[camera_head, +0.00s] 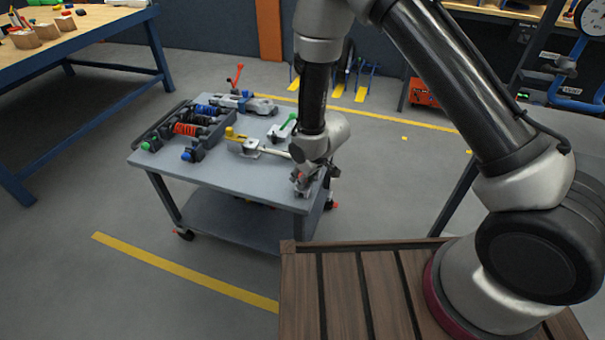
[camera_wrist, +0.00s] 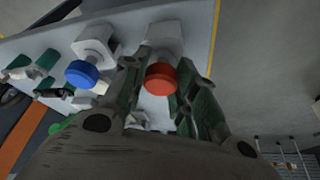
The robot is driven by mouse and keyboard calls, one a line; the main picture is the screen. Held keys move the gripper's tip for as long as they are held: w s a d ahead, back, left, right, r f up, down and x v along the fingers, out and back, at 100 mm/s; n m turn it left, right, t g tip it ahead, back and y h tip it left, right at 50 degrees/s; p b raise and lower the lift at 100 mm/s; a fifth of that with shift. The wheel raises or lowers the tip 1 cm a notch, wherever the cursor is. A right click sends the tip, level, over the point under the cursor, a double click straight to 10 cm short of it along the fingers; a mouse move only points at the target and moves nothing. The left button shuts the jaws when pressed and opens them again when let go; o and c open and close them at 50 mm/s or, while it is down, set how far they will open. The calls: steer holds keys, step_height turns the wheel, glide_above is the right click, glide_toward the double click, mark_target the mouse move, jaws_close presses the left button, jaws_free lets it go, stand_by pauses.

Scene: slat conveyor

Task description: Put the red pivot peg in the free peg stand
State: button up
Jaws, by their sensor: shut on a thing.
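The red pivot peg (camera_wrist: 161,78) is between the fingers of my gripper (camera_wrist: 166,72) in the wrist view. My gripper is shut on it. A pale square stand (camera_wrist: 167,36) shows just beyond the red cap; I cannot tell whether the peg is seated in it, since the cap and fingers hide the shaft. A blue-capped peg (camera_wrist: 82,73) is in a similar white stand (camera_wrist: 95,38) to the left. In the head view my gripper (camera_head: 303,182) is low over the front right corner of the grey cart (camera_head: 235,180), and the arm hides much there.
A yellow-handled part (camera_head: 231,134) and a green-handled part (camera_head: 288,123) are on the cart, left of and behind my gripper. Dampers with coloured springs (camera_head: 186,129) lie in a rack at the cart's left. The front middle of the cart top is clear.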

stand_by(0.4)
steer(key=o, duration=1.1)
steer(key=v, duration=1.2)
